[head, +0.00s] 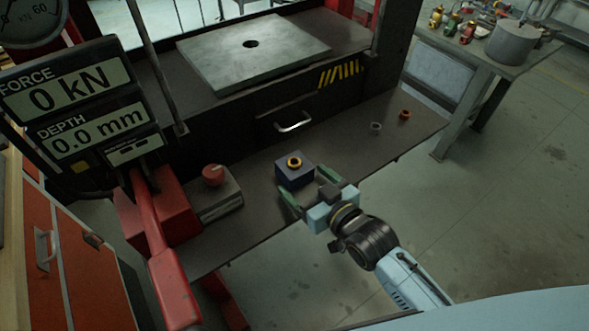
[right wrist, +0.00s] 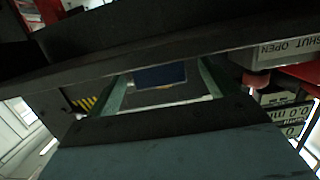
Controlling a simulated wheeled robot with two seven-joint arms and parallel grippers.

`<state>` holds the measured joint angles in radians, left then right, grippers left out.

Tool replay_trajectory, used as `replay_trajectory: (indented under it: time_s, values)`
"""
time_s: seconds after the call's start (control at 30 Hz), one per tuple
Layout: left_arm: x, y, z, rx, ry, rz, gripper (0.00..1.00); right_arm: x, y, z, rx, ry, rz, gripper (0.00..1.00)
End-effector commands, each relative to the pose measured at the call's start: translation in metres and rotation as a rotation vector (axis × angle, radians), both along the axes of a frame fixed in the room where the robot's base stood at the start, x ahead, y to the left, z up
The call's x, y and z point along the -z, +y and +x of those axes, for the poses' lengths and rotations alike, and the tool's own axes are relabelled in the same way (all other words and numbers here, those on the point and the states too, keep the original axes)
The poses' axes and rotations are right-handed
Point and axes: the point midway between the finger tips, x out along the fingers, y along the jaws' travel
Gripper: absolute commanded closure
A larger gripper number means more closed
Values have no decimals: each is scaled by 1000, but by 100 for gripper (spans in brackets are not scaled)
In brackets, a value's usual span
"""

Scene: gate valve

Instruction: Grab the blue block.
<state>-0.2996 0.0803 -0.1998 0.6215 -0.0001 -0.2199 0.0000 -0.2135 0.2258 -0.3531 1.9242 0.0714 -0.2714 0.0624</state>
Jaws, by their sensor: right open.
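The blue block (head: 294,175) is a dark blue cube on the dark bench shelf, with an orange-yellow ring on its top. It also shows in the right wrist view (right wrist: 160,76), between the two green fingers. My right gripper (head: 319,189) is open, with its green fingers pointing at the block from its front right side. The fingertips are close to the block; whether they touch it I cannot tell. In the right wrist view the gripper (right wrist: 163,84) has the block ahead, partly cut off by a dark edge. My left gripper is not in view.
A grey box with a red knob (head: 213,176) stands left of the block, beside a red lever (head: 165,260). A drawer handle (head: 293,122) is behind. A grey ring (head: 376,128) and a copper ring (head: 404,115) lie to the right. The shelf between is clear.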

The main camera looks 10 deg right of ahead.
Motion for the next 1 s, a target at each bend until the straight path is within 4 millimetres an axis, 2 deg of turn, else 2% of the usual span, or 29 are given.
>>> replay_trajectory:
  time_s: [0.13,0.4,0.73,1.0]
  values:
    - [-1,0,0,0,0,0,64,2,3,9,0,0,0,14]
    - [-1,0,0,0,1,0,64,12,15,43,0,0,0,14]
    - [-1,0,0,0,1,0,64,14,18,49,0,1,0,14]
    - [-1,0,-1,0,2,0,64,14,18,49,0,1,0,48]
